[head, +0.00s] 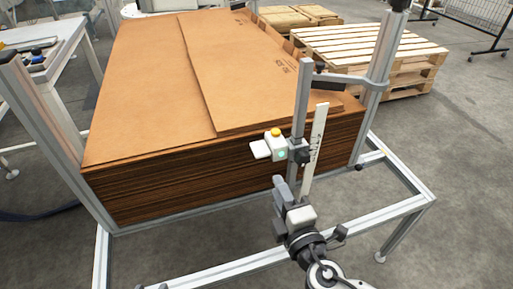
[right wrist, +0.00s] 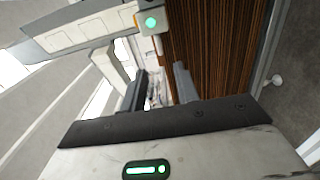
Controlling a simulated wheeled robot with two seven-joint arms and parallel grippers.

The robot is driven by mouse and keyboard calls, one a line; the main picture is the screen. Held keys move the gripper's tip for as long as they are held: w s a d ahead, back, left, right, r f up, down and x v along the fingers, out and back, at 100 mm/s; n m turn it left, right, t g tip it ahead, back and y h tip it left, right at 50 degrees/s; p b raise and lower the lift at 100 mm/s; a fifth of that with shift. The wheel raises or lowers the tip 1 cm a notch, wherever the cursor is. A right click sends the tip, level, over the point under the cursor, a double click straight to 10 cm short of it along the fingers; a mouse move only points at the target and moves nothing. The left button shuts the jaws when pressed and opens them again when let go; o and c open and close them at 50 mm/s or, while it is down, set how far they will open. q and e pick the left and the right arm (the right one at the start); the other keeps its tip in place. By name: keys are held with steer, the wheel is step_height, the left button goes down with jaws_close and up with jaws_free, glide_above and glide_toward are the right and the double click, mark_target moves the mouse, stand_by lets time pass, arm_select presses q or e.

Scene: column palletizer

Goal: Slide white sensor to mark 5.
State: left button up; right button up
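The white sensor (head: 272,147) has an orange top button and a lit green light. It sits on a clamp with a dark knob (head: 304,156) on an upright aluminium post (head: 302,95), at the front of the cardboard stack. The sensor's green-lit end (right wrist: 151,21) shows at the top of the right wrist view. A white scale strip (head: 319,135) stands beside the post; its marks are too small to read. My right gripper (head: 282,188) is below the sensor, apart from it. In the right wrist view its two fingers (right wrist: 161,84) are apart with nothing held between them. My left gripper is out of view.
The tall stack of brown cardboard sheets (head: 150,75) stands behind the post. A metal frame (head: 235,268) runs around its front and right. Wooden pallets (head: 365,48) stand at the back right, and a white table (head: 50,42) at the left. The floor at right is clear.

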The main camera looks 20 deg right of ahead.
mark_target(255, 142)
steer(key=w, duration=0.5)
steer(key=w+p, duration=0.1)
steer(key=w, duration=0.9)
steer(key=shift+w+a+r+p, duration=0.1)
steer(key=shift+w+a+p, duration=0.15)
steer(key=shift+w+p, duration=0.15)
jaws_close()
